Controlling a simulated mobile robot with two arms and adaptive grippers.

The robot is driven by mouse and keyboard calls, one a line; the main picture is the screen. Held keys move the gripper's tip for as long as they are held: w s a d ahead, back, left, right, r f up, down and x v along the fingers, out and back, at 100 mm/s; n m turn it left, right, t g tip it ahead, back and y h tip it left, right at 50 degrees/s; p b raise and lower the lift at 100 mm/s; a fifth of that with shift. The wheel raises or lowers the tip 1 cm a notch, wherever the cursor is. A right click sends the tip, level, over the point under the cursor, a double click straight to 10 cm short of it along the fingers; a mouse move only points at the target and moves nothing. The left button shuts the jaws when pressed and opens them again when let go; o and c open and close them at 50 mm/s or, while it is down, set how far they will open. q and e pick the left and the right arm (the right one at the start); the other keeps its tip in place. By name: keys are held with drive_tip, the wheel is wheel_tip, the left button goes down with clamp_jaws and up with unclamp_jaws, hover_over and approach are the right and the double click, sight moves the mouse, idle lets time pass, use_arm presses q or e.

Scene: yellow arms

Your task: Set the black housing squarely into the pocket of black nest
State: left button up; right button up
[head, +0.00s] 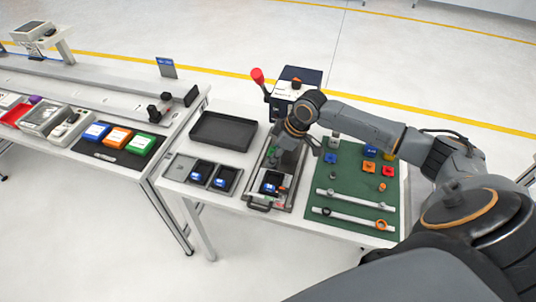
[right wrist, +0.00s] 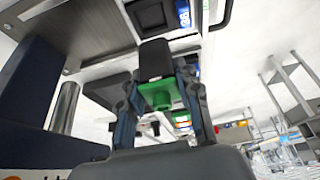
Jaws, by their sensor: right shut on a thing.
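My right gripper (head: 287,158) hangs over the press fixture on the near table, its fingertips partly hidden by the wrist. In the right wrist view its fingers (right wrist: 162,88) are shut on a black block, seemingly the black housing (right wrist: 154,60), with a green piece (right wrist: 160,97) between the fingers. A black nest (head: 270,182) with a blue label sits on the fixture's metal base, below and in front of the gripper. A dark pocket with a blue label (right wrist: 183,12) shows at the top of the wrist view, apart from the held block. My left gripper is out of view.
Two dark blue-labelled pockets (head: 202,171) lie left of the fixture. An empty black tray (head: 223,131) stands behind them. A red-knobbed lever (head: 257,76) rises behind the fixture. A green mat (head: 345,195) with small parts and two rails lies to the right.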

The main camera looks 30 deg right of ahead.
drive_tip(key=shift+f+b, duration=2.7)
drive_tip(key=shift+b, duration=0.1)
drive_tip(key=shift+f, duration=0.75)
drive_tip(key=shift+f, duration=0.5)
drive_tip(key=o, duration=1.2)
drive_tip(key=shift+r, duration=0.1)
drive_tip(key=v, duration=1.2)
